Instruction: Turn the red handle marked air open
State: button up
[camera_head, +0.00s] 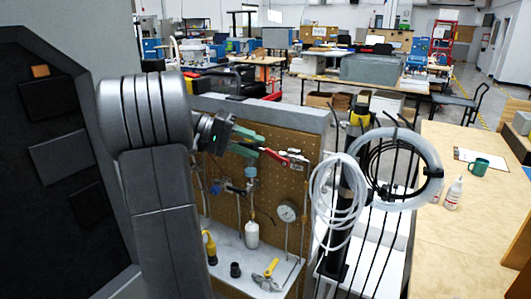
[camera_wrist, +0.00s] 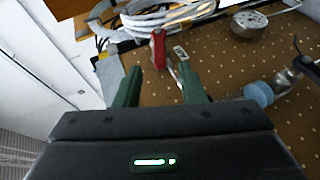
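The red handle (camera_head: 275,156) sticks out in front of the pegboard, just beyond my gripper's fingertips in the head view. In the wrist view the red handle (camera_wrist: 160,48) stands a little past the fingertips, between them in the picture. A small pale tag (camera_wrist: 180,52) with dark marks is beside it; I cannot read it. My gripper (camera_head: 256,144) has green fingers, which also show spread apart in the wrist view (camera_wrist: 160,76). It is open and empty. I cannot tell whether either finger touches the handle.
The brown pegboard (camera_head: 262,180) carries a round gauge (camera_head: 287,212), a blue-topped fitting (camera_head: 251,173) and thin pipes. Coiled white tubing (camera_head: 338,195) hangs on a black rack at right. A yellow-handled part (camera_head: 270,270) lies on the shelf below. A wooden table (camera_head: 465,225) stands at far right.

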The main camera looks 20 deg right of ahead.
jog(key=p+v, duration=0.1)
jog(key=v, duration=0.7)
jog(key=shift+a+r, duration=0.15)
jog(key=shift+a, duration=0.2)
jog(key=shift+w, duration=0.15)
